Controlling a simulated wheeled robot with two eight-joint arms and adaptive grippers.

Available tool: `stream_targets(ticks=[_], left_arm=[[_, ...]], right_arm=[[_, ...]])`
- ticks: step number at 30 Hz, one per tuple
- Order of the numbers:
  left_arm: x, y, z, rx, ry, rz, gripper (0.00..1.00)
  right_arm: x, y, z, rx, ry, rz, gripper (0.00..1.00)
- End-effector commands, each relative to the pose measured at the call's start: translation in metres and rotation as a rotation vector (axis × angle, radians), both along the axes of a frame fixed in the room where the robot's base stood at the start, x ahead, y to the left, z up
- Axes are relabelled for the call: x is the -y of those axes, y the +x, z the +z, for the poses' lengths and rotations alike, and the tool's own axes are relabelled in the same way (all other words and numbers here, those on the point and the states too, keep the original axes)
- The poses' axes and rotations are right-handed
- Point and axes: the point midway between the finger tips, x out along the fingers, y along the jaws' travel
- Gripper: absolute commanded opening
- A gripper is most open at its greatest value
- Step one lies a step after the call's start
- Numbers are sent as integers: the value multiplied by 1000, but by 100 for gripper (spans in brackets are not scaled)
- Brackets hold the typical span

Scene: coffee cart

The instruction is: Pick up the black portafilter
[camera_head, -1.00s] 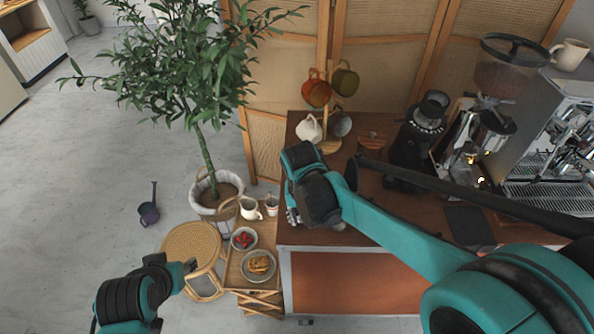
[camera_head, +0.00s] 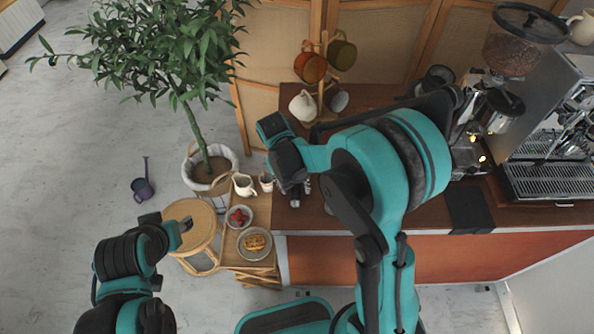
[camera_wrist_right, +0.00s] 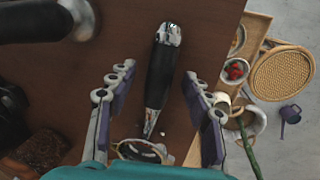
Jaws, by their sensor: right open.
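The black portafilter (camera_wrist_right: 161,72) lies on the brown counter in the right wrist view. Its dark handle has a shiny metal end at the top, and a round metal head shows at the bottom of the view. My right gripper (camera_wrist_right: 160,88) is open, its fingers on either side of the handle with gaps on both sides. In the head view, my right gripper (camera_head: 293,186) is over the counter's left end, and my arm and wrist hide most of the portafilter there. My left gripper (camera_head: 186,224) is near the wicker stool, away from the counter; its jaws are too small to read.
A mug tree with hanging cups (camera_head: 313,66) stands at the counter's back. The grinder (camera_head: 510,55) and espresso machine (camera_head: 560,150) are at the right. A wooden stand (camera_head: 235,260) with plates (camera_head: 255,243) adjoins the counter's left end. A potted plant (camera_head: 205,165) is beyond.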

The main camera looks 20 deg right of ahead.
Motion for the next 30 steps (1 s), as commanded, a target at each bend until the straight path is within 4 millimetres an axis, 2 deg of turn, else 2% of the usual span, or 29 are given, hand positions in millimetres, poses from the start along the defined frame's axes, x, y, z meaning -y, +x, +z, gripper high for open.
stream_targets(ticks=[5, 6, 10, 12, 23, 26, 30], left_arm=[[0, 0, 1, 0, 0, 0, 40], [0, 0, 1, 0, 0, 0, 40], [0, 0, 1, 0, 0, 0, 40], [0, 0, 1, 0, 0, 0, 40], [0, 0, 2, 0, 0, 0, 40], [0, 0, 7, 0, 0, 0, 40], [0, 0, 17, 0, 0, 0, 40]], right_arm=[[0, 0, 0, 0, 0, 0, 50], [0, 0, 0, 0, 0, 0, 48], [0, 0, 0, 0, 0, 0, 13], [0, 0, 0, 0, 0, 0, 0], [0, 0, 5, 1, 0, 0, 0], [0, 0, 18, 1, 0, 0, 0], [0, 0, 47, 1, 0, 0, 0]])
